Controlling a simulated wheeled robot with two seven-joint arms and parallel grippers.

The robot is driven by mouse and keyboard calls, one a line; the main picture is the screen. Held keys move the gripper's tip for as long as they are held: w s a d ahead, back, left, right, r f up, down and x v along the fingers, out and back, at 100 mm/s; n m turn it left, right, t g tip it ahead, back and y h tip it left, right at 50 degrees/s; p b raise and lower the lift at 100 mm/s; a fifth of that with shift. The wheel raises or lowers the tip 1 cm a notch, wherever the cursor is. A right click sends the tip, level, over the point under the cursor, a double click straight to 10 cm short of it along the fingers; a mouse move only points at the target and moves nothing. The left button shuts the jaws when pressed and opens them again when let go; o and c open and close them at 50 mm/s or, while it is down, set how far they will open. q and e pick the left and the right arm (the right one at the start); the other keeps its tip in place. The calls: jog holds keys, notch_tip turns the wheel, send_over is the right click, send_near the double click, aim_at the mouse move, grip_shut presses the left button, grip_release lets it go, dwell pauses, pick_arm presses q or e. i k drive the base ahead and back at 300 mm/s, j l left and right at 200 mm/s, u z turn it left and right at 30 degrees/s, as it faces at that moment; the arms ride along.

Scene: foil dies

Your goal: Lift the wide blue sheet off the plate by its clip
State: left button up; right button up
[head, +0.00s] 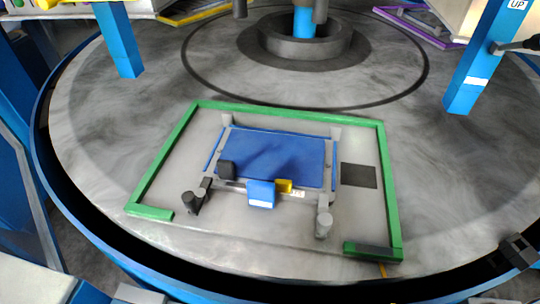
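The wide blue sheet (275,155) lies flat on a pale plate (230,228) in the head view, inside a green frame. A blue block with a white label (261,193) stands at the sheet's front edge. A small yellow piece (284,185) sits just right of it, and a dark grey block (226,170) is at the sheet's front left. I cannot tell which of these is the sheet's clip. Neither of my grippers can be made out in the view.
The green frame (383,165) has a gap at the front. Grey posts (324,222) stand around the sheet. A dark square (358,176) lies right of it. Blue posts (474,60) rise behind the plate, and a dark bracket (518,250) is at the lower right rim.

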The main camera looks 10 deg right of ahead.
aim_at(256, 155)
jog(key=k+j+u, duration=0.1)
jog(key=j, duration=0.3)
jog(key=k+j, duration=0.2)
jog(key=j, duration=0.2)
jog(key=k+j+u, duration=0.15)
jog(key=j, duration=0.25)
jog(key=k+j, duration=0.15)
jog(key=j, duration=0.25)
jog(key=u, duration=0.05)
